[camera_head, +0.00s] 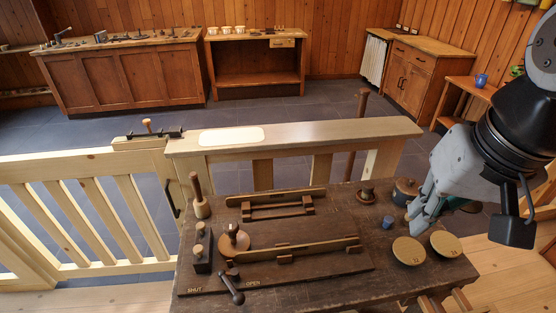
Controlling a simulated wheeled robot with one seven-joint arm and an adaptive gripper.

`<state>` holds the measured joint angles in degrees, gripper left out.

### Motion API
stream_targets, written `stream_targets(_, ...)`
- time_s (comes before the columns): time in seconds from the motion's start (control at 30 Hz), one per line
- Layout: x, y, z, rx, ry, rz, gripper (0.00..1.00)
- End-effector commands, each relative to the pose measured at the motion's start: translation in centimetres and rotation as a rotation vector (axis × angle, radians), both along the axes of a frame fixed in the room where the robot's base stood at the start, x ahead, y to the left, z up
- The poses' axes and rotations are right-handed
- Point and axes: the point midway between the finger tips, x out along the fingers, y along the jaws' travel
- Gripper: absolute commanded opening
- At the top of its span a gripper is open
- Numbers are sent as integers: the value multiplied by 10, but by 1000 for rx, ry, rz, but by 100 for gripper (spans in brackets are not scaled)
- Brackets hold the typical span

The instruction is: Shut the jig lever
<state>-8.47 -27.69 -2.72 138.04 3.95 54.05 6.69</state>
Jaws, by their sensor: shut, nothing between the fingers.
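The jig lever (231,287) is a short dark lever with a rounded end at the front edge of the dark jig board (330,268). It slants toward the lower right, between the painted words SHUT on its left and OPEN on its right. Its rounded end is nearer to OPEN. My gripper (414,222) is at the right of the bench, well to the right of the lever and apart from it. Its fingers point down and are shut with nothing between them. They hide part of the bench's back right.
The workbench (400,286) bears a round wooden piece (233,238), a dark peg block (202,248), a wooden mallet-like tool (199,196), a blue cup (388,222) and two round discs (409,251) close to my gripper. Low wooden rails (300,250) cross the jig board.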

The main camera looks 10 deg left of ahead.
Motion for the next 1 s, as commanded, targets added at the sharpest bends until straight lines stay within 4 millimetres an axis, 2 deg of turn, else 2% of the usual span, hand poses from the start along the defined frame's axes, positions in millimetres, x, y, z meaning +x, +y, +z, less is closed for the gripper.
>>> stream_targets(0.2, 39, 41, -18, 58, 114, -28, 0)
stream_targets(0.47, 78, 95, -53, 88, 244, -80, 0)
stream_targets(0.7, 102, 150, -100, 76, 354, -138, 0)
stream_targets(1.0, 112, 215, -174, 18, 460, -212, 0)
